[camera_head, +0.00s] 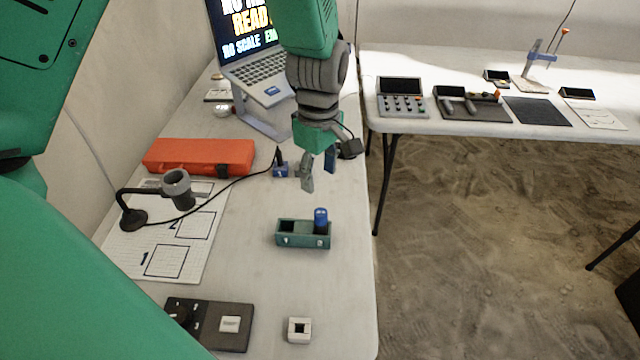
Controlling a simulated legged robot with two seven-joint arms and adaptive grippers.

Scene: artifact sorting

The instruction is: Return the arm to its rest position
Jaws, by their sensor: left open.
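My left gripper (318,172) hangs over the near table with its fingers apart and nothing between them. It is above and behind a green two-slot holder (290,239), clear of it. A blue cylinder (320,220) stands upright in the right slot of the holder. The left slot looks empty. Green arm parts of mine fill the left side and the top centre. My right gripper does not show.
An orange case (198,156), a cabled scanner-like device (177,188) on a numbered mat (150,240), a laptop (255,65), a dark tray (238,340) and a white square block (299,330) share the near table (270,285). A second table (420,62) holds devices.

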